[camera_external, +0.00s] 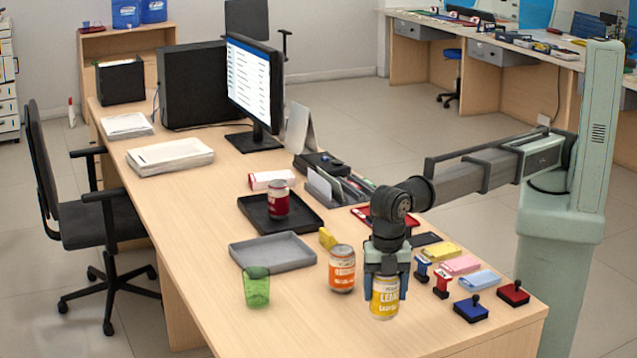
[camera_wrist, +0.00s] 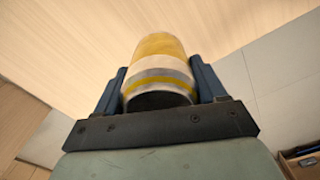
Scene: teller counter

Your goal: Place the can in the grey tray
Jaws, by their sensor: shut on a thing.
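A yellow can (camera_external: 384,298) with a white label is between the fingers of my gripper (camera_external: 385,275), near the front edge of the counter. In the wrist view the can (camera_wrist: 160,72) sits between the two blue fingers of my gripper (camera_wrist: 160,85), which are shut on it. I cannot tell whether the can's bottom touches the counter. An orange can (camera_external: 342,269) stands upright just left of my gripper. A red can (camera_external: 279,200) stands in the black tray (camera_external: 254,212). The grey tray (camera_external: 272,250) lies empty on the counter, left of and beyond my gripper.
A green cup (camera_external: 257,288) stands in front of the grey tray. A yellow block (camera_external: 327,238) lies between that tray and the orange can. Stamps, including a blue one (camera_external: 471,308), and colored pads crowd the right side. The counter's front left (camera_external: 290,330) is clear.

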